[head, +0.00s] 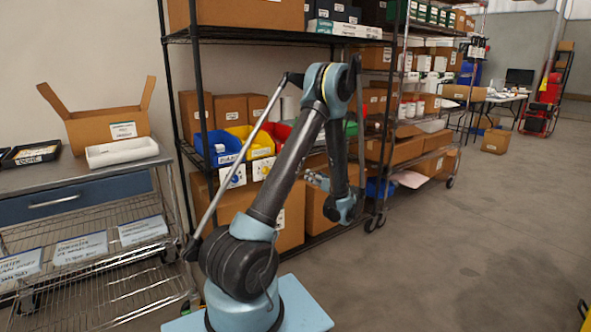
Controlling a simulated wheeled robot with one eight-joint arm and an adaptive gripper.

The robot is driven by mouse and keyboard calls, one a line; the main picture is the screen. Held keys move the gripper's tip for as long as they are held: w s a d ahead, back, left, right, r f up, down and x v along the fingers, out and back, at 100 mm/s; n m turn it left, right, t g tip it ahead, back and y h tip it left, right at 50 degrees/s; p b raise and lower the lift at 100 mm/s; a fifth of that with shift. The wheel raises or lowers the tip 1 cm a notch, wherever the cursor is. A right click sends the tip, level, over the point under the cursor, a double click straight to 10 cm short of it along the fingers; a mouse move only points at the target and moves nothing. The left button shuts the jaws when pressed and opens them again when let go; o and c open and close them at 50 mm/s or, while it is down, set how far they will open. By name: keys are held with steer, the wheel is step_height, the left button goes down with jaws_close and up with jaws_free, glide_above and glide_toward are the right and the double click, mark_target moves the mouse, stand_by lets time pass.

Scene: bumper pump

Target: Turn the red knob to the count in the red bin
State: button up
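A red bin (281,130) stands on the shelf, right of the yellow bin; my arm covers much of it, and its contents are not visible. White plates with small dials hang under the blue bin (232,177) and the yellow bin (262,168). I cannot make out a red knob; the area under the red bin is behind my arm.
A blue bin (218,149), a yellow bin (255,142) and a green bin (351,128) share the shelf row. Cardboard boxes (286,215) sit below. A wire cart (80,265) stands at left with an open box (105,127). The floor at right (480,240) is clear.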

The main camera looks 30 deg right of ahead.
steer(key=w, duration=1.5)
steer(key=shift+w+a, duration=0.2)
steer(key=shift+w, duration=0.2)
steer(key=c, duration=1.1)
